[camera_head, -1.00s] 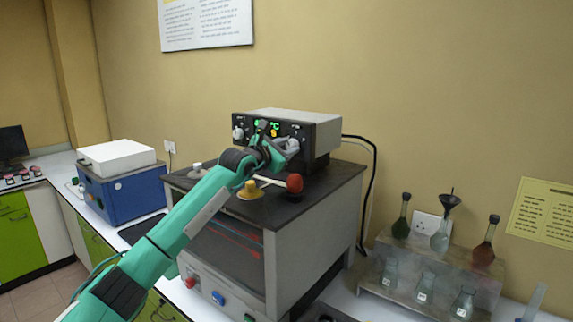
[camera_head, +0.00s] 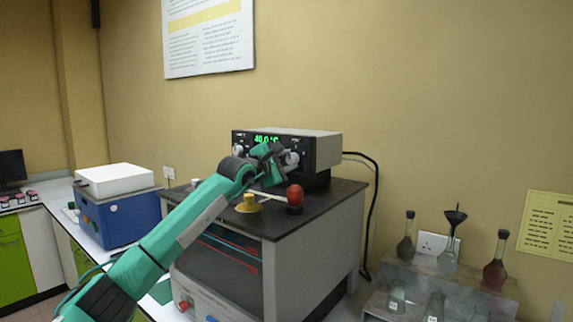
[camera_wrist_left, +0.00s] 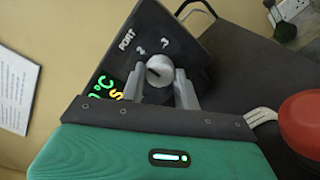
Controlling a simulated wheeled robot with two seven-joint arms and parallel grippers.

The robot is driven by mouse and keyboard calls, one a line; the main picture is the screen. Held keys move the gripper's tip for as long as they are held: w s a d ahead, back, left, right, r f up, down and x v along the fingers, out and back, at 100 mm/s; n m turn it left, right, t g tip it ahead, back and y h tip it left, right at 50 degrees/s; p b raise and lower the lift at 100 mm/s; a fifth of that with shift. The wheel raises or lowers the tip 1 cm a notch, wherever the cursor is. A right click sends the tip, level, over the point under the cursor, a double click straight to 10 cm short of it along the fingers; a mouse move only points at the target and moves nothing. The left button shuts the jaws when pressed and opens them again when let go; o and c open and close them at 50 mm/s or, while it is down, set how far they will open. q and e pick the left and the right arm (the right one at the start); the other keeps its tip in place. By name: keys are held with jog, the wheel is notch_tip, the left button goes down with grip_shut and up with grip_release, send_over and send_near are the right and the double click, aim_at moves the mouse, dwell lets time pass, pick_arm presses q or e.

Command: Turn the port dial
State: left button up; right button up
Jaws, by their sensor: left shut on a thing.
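The port dial (camera_wrist_left: 158,70) is a round grey knob below the word PORT, between marks on the black front panel of the control box (camera_head: 325,150). My left gripper (camera_wrist_left: 160,82) is at the panel, with one finger on each side of the dial, and is shut on it. In the head view my left gripper (camera_head: 285,163) covers part of the right side of the panel. The green display (camera_head: 265,139) reads about 40.0 °C. My right gripper is in neither view.
The control box stands on a grey cabinet with a dark top (camera_head: 335,190). A blue box (camera_head: 115,215) is at left; flasks (camera_head: 405,240) stand at right.

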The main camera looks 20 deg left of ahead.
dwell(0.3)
pick_arm(q)
jog(key=o, duration=1)
jog(key=shift+c, duration=0.2)
